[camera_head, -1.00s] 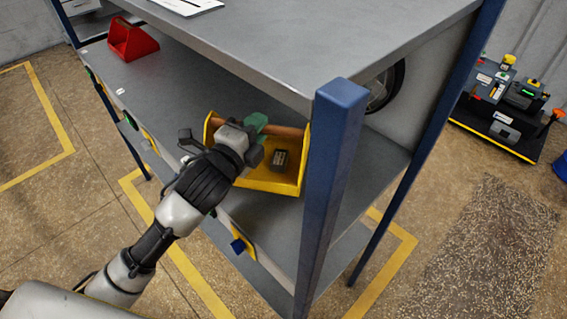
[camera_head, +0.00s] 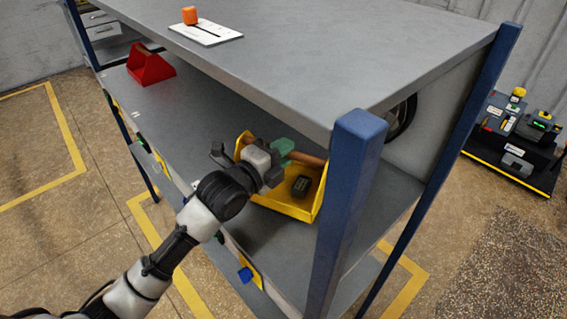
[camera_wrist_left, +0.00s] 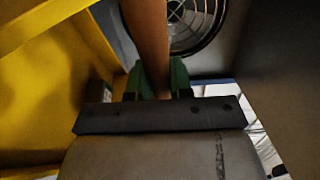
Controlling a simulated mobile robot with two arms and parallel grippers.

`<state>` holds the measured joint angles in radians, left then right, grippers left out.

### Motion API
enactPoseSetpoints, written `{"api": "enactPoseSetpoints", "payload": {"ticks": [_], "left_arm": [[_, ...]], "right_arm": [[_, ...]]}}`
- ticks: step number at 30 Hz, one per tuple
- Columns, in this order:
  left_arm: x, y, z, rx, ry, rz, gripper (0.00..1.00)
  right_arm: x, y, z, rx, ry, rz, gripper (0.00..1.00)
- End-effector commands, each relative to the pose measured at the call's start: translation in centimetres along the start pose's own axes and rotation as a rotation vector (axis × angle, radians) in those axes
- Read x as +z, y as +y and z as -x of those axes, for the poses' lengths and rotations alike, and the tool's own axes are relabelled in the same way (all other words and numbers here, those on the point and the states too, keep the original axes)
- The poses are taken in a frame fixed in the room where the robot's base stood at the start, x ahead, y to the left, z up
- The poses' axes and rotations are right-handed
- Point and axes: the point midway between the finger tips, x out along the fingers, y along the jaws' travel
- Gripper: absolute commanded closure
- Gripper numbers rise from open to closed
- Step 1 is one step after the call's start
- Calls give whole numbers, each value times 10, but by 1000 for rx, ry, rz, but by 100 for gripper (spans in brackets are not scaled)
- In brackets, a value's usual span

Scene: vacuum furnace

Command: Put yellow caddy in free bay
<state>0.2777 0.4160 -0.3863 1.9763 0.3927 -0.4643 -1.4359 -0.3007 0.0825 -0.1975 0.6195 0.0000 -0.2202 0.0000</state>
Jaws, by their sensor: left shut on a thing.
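The yellow caddy (camera_head: 284,204) is an open tray with a brown bar handle (camera_head: 306,159) across its top and a small dark block (camera_head: 301,186) inside. It is on or just above the middle shelf, near the blue front post; I cannot tell whether it touches. My left gripper (camera_head: 281,152), with green fingers, is shut on the handle. In the left wrist view the handle (camera_wrist_left: 147,40) runs between the green fingers, with the yellow caddy wall (camera_wrist_left: 45,90) at left. My right gripper is not in view.
A red caddy (camera_head: 150,66) stands at the far left of the middle shelf (camera_head: 200,103), with bare shelf between it and the yellow one. The blue post (camera_head: 345,200) stands close right of the yellow caddy. The top shelf (camera_head: 330,50) overhangs. A round fan (camera_head: 402,116) is behind.

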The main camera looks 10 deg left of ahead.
Motion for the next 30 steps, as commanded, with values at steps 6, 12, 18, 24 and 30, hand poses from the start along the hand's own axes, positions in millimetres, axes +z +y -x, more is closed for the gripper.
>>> {"api": "enactPoseSetpoints", "payload": {"ticks": [6,12,18,24,30], "left_arm": [[0,26,0,-3,-1,2,100],[0,31,0,-7,0,0,100],[0,33,0,-6,0,-1,100],[0,37,0,2,-1,0,59],[0,37,0,2,-1,0,54]], "right_arm": [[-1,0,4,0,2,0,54],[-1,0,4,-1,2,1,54],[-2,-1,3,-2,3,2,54],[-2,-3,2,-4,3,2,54],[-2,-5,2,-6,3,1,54]]}}
